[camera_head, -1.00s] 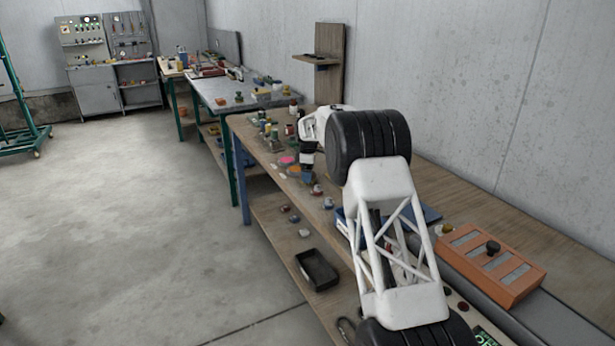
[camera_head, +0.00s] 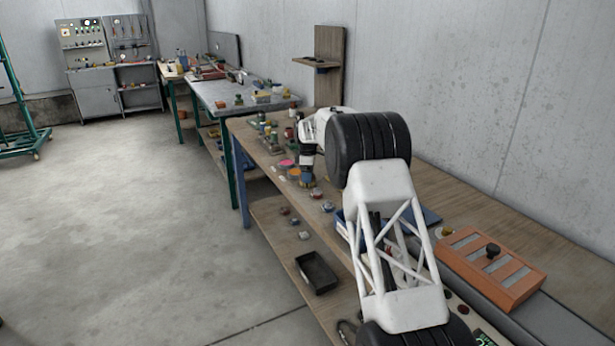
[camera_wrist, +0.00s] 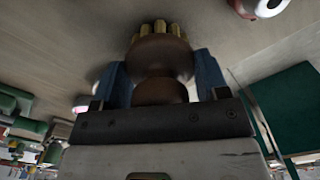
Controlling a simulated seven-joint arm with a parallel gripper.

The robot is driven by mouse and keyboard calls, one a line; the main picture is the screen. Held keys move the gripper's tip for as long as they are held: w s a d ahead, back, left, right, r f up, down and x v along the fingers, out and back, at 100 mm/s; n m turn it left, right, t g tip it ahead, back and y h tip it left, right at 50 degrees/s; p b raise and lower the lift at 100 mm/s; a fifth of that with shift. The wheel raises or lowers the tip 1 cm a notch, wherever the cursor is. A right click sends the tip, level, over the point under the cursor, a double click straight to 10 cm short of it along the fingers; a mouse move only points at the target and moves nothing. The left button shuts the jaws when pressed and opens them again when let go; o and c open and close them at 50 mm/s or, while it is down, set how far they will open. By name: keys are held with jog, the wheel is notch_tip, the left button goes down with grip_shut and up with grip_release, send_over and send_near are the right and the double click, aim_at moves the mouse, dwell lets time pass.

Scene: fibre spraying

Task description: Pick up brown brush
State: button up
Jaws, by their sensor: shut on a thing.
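The brown brush shows in the wrist view as a rounded brown body (camera_wrist: 160,60) with pale yellow bristle tufts at its far end. My gripper (camera_wrist: 160,82) has its two blue fingers on either side of the brush's narrower part and is shut on it. In the head view my gripper (camera_head: 306,160) is over the left edge of the wooden bench (camera_head: 455,215), above small items.
Small jars and coloured discs, among them a pink one (camera_head: 286,163), crowd the bench under my gripper. An orange box (camera_head: 490,268) sits at the near right. A black tray (camera_head: 317,272) is on the lower shelf. A wooden stand (camera_head: 328,65) rises behind.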

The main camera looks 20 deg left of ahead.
jog(key=shift+r, duration=4.8)
jog(key=o, duration=0.4)
jog(key=shift+c, duration=1.4)
jog(key=s+d+r, duration=0.1)
jog(key=s+d, duration=0.3)
jog(key=s, duration=0.1)
jog(key=shift+s+d+r, duration=0.25)
jog(key=shift+s+d, duration=0.05)
jog(key=shift+d, duration=0.05)
